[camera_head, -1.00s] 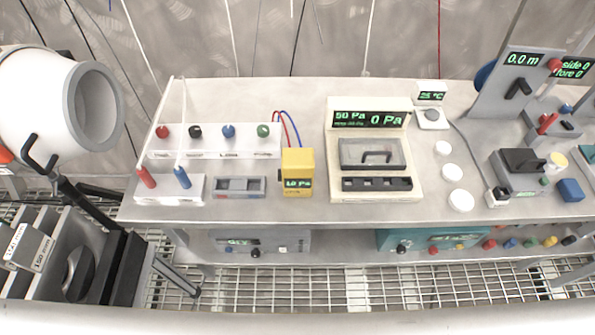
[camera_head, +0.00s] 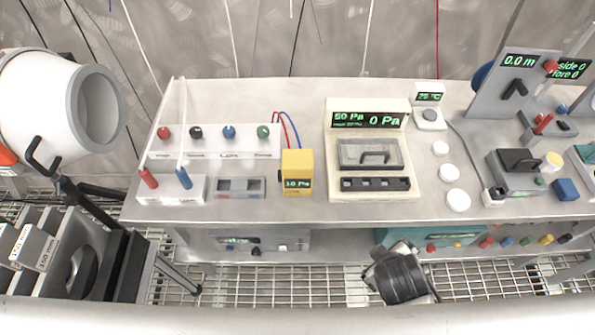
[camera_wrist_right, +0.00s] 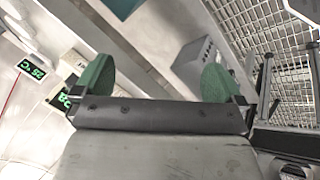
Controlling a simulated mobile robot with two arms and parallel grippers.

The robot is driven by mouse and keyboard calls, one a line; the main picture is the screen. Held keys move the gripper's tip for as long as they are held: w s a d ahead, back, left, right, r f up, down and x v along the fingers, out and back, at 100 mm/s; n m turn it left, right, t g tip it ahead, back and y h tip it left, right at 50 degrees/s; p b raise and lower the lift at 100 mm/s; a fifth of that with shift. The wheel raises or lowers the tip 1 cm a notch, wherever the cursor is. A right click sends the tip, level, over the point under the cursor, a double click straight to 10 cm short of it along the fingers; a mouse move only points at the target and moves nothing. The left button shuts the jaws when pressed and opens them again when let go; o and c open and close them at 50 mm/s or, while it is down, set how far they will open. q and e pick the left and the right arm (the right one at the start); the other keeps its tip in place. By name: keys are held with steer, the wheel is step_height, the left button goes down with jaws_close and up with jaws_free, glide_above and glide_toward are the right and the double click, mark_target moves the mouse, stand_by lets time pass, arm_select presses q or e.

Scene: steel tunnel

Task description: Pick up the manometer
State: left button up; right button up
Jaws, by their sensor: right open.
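The yellow handheld gauge (camera_head: 297,172), which looks like the manometer, stands near the front edge of the steel bench in the head view. Its small green display faces front, and a red and a blue hose run from its top to the left. My right gripper (camera_wrist_right: 157,80) is open and empty in the right wrist view, with a green pad on each finger. A black and grey part of my right arm shows low in the head view, below the bench front and right of the gauge. The gauge does not show in the wrist view. My left gripper is not in view.
A cream instrument (camera_head: 376,192) reading 0 Pa stands right of the gauge. A grey panel box (camera_head: 241,187) and a white block with red and blue posts (camera_head: 165,188) stand left. Boxes sit under the bench top, including a teal one (camera_head: 395,237). Bare bench (camera_head: 320,205) lies between gauge and instrument.

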steer(key=w+a+r+n+t+h, duration=0.2)
steer(key=w+a+r+n+t, duration=0.35)
steer(key=n, duration=0.55)
steer(key=n+t+y, duration=0.4)
steer(key=n+t, duration=0.3)
steer(key=n, duration=1)
glide_toward(297, 172)
steer(key=w, duration=0.3)
steer(key=w+p, duration=0.1)
steer(key=w, duration=0.3)
steer(key=shift+w+d+f, duration=0.1)
steer(key=shift+w+d, duration=0.05)
steer(key=shift+w, duration=0.1)
steer(key=w+p, duration=0.1)
steer(key=w, duration=0.4)
steer(key=shift+w, duration=0.2)
steer(key=shift+c, duration=0.5)
steer(key=c, duration=0.9)
